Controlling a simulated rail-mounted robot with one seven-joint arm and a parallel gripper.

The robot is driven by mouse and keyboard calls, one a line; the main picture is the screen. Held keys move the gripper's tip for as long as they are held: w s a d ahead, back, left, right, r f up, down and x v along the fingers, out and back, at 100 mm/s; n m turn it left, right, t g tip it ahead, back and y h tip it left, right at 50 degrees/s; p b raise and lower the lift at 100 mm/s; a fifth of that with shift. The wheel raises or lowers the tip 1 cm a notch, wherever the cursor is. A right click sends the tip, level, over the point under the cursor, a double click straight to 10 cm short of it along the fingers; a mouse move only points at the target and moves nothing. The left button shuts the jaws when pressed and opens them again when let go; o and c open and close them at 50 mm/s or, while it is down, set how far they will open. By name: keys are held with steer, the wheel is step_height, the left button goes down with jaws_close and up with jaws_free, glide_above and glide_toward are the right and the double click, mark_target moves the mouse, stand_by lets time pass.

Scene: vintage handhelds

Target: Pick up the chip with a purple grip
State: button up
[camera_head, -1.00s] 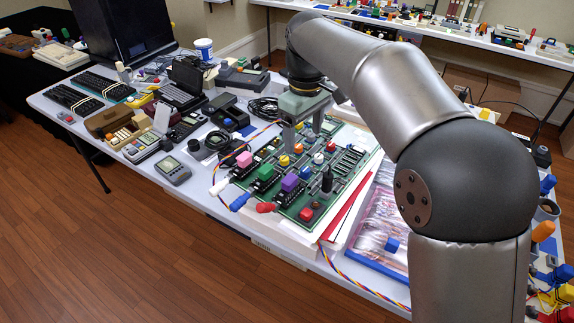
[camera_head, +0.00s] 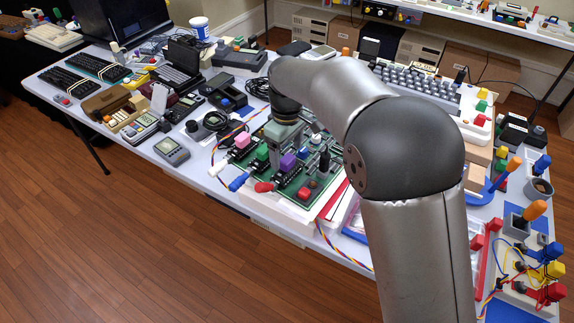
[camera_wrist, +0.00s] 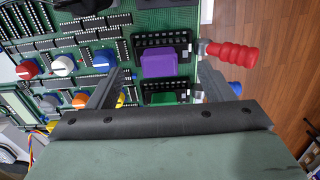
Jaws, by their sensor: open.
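The chip with the purple grip (camera_head: 288,162) sits on the green circuit board (camera_head: 326,188). In the wrist view its purple grip (camera_wrist: 158,64) stands on a black chip body with metal pins. My gripper (camera_wrist: 162,76) is open and empty. Its two fingers lie to the left and right of the purple grip in that view, with a gap on both sides. In the head view my gripper (camera_head: 284,140) is above the board, just behind the purple grip. I cannot tell whether the fingertips are level with the grip.
A green-gripped chip (camera_wrist: 162,98) sits close beside the purple one, and a pink-gripped chip (camera_head: 242,140) is farther left. A red-handled clip (camera_wrist: 230,54) lies near the right finger. Several knobs, such as a blue one (camera_wrist: 104,58), stand near the left finger.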

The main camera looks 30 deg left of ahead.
mark_target(286, 158)
step_height(286, 158, down, 4)
steer(key=shift+s+f+p, duration=0.15)
steer(key=shift+f+p, duration=0.05)
steer(key=shift+p, duration=0.15)
steer(key=c, duration=0.7)
steer(key=shift+c, duration=0.2)
steer(key=shift+r, duration=0.1)
steer(key=shift+r, duration=0.4)
step_height(286, 158, up, 2)
steer(key=shift+r, duration=0.25)
steer(key=s+d+r+b, duration=0.3)
steer(key=s+d+r, duration=0.6)
steer(key=d, duration=0.1)
steer(key=shift+s+d+r, duration=0.15)
steer(key=shift+d+r, duration=0.15)
steer(key=shift+d, duration=0.05)
